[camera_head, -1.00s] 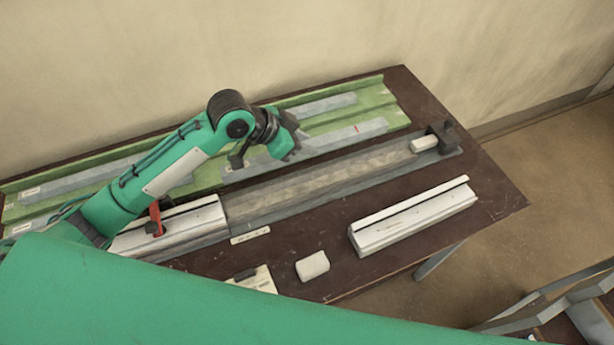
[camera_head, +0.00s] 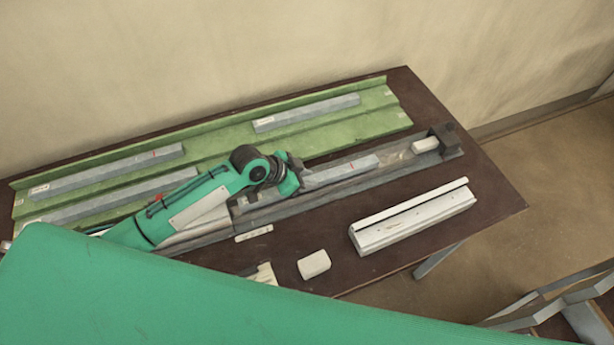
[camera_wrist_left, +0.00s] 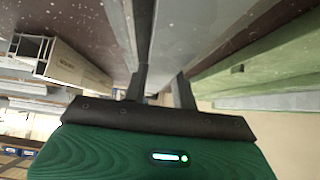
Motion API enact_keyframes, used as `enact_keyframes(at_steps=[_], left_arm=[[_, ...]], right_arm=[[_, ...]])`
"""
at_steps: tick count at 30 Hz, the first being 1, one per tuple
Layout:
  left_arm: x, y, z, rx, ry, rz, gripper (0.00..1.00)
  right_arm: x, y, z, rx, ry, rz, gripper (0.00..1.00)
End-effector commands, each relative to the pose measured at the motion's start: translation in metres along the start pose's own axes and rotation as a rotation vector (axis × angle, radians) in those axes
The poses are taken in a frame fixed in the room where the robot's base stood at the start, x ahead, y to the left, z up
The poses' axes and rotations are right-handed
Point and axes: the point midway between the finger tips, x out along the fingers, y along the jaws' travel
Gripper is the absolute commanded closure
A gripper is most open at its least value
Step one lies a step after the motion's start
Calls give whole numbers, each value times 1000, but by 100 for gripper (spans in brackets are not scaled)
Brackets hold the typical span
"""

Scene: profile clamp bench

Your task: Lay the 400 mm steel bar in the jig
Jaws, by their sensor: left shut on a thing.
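The grey steel bar with a red mark (camera_head: 362,164) is at the jig in the head view, lengthwise along its channel. I cannot tell whether it rests on the channel floor or hangs just above it. The jig (camera_head: 402,158) is a long grey channel with a dark end stop (camera_head: 446,139) at its right end. A gap lies between the bar's right end and the stop. My right gripper is not in view.
A green rack (camera_head: 375,122) behind the jig holds several other grey bars, one at the back right (camera_head: 305,112). A small white block (camera_head: 425,145) sits by the stop. A white profile (camera_head: 412,218) and a pale block (camera_head: 313,264) lie in front on the brown table (camera_head: 488,200).

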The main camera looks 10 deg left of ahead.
Motion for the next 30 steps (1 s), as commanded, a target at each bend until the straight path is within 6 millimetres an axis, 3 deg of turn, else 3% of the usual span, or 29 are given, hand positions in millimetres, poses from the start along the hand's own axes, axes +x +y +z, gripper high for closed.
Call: enact_keyframes(at_steps=[14,15,16,23,30], left_arm=[[7,0,6,0,0,0,100],[8,0,8,-1,-3,1,71],[7,0,8,-1,-4,1,65],[5,1,7,-2,-7,3,64],[-26,0,4,1,-5,1,64]], right_arm=[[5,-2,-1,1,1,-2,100],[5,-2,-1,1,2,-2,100],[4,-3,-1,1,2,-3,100],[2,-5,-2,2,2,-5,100],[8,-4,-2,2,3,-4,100]])
